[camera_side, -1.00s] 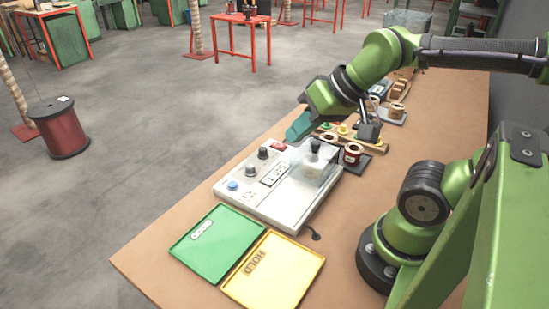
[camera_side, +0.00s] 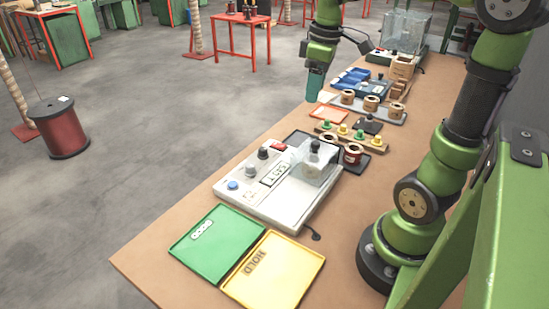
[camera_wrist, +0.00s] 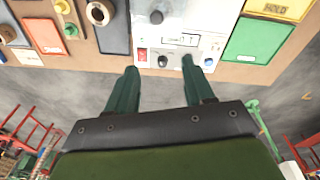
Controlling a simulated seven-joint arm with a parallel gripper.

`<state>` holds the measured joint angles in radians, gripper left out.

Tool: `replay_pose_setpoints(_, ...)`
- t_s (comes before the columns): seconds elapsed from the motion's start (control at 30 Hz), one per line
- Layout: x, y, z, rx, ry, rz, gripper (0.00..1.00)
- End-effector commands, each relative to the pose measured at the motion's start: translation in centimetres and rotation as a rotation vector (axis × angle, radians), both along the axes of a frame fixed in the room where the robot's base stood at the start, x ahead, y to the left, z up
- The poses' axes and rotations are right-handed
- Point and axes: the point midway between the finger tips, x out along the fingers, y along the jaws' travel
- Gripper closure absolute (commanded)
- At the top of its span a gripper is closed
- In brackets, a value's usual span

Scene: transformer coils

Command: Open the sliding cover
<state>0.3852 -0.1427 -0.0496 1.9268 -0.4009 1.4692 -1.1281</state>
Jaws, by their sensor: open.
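Two clear covers show in the side view, and I cannot tell for certain which is the sliding one. One clear box-like cover (camera_side: 317,171) with a black knob (camera_side: 315,146) sits on the right end of the grey test unit (camera_side: 262,207). A larger clear box (camera_side: 402,32) stands at the bench's far end. My gripper (camera_side: 316,88) hangs fingers down near the bench's left edge, beyond the test unit and away from both covers. In the wrist view my gripper (camera_wrist: 159,66) is open and empty, with the test unit (camera_wrist: 150,37) ahead of its fingers.
Green (camera_side: 215,240) and yellow (camera_side: 285,275) trays lie at the bench's near end. Bare bench runs along the right side.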

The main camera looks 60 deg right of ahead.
Motion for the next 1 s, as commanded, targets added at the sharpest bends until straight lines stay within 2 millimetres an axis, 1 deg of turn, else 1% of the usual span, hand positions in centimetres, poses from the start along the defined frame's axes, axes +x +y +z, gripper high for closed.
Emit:
replay_pose_setpoints(0.03,0.1,-1.0,0.3,-0.009,0.035,0.083,0.47)
replay_pose_setpoints(0.1,0.0,-1.7,0.9,-0.015,0.076,0.207,0.47)
replay_pose_setpoints(0.2,-0.3,-1.8,1.8,-0.020,0.104,0.361,0.47)
replay_pose_setpoints(0.3,-0.7,-1.5,2.1,-0.014,0.122,0.462,0.47)
replay_pose_setpoints(0.47,-0.9,-1.3,1.5,-0.007,0.127,0.523,0.47)
replay_pose_setpoints(0.57,-0.9,-1.3,0.4,-0.006,0.128,0.524,0.47)
replay_pose_setpoints(0.67,-0.9,-1.3,-1.4,-0.004,0.130,0.523,0.47)
replay_pose_setpoints(1.0,-1.0,-1.2,-9.0,-0.004,0.129,0.522,0.47)
